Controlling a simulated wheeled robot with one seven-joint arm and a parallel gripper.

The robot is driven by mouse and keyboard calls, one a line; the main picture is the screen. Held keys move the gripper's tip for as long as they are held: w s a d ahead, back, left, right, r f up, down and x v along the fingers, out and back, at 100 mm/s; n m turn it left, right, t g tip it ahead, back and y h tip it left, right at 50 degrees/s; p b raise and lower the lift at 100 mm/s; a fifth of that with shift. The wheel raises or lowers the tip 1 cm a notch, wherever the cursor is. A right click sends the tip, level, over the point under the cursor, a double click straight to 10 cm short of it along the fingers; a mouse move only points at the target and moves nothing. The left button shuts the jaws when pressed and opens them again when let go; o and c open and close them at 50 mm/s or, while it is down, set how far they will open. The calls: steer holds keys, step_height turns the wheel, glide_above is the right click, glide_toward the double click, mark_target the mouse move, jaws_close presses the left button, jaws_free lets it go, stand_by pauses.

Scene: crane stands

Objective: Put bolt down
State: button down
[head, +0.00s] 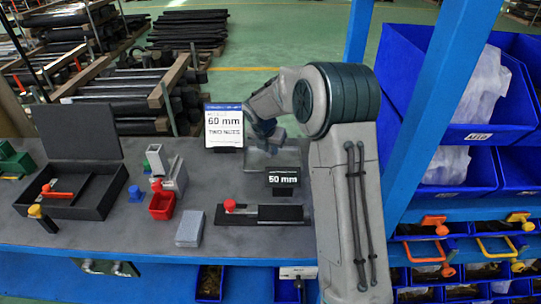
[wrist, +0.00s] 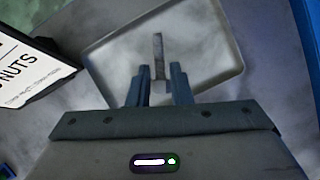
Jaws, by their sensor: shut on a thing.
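In the wrist view my gripper (wrist: 160,72) is shut on a grey bolt (wrist: 158,48), which sticks out past the fingertips. The bolt shows over a shallow light-grey tray (wrist: 225,72) with a raised rim. I cannot tell whether the bolt touches the tray floor. In the head view my gripper (head: 268,138) points down over the bench, near the tray (head: 262,161). The bolt cannot be made out there.
A white sign marked 60 mm (head: 223,129) stands left of my gripper, close to it in the wrist view (wrist: 28,70). A black 50 mm sign (head: 284,180) stands in front of the tray. A black slide with a red knob (head: 240,209), a grey block (head: 190,229) and an open black case (head: 97,200) are on the bench.

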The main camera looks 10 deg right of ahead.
mark_target(269, 152)
steer(key=shift+d+f, duration=0.1)
steer(key=shift+f, duration=1.65)
steer(key=shift+f, duration=0.2)
steer(key=c, duration=1.3)
jaws_free()
steer(key=shift+r, duration=0.15)
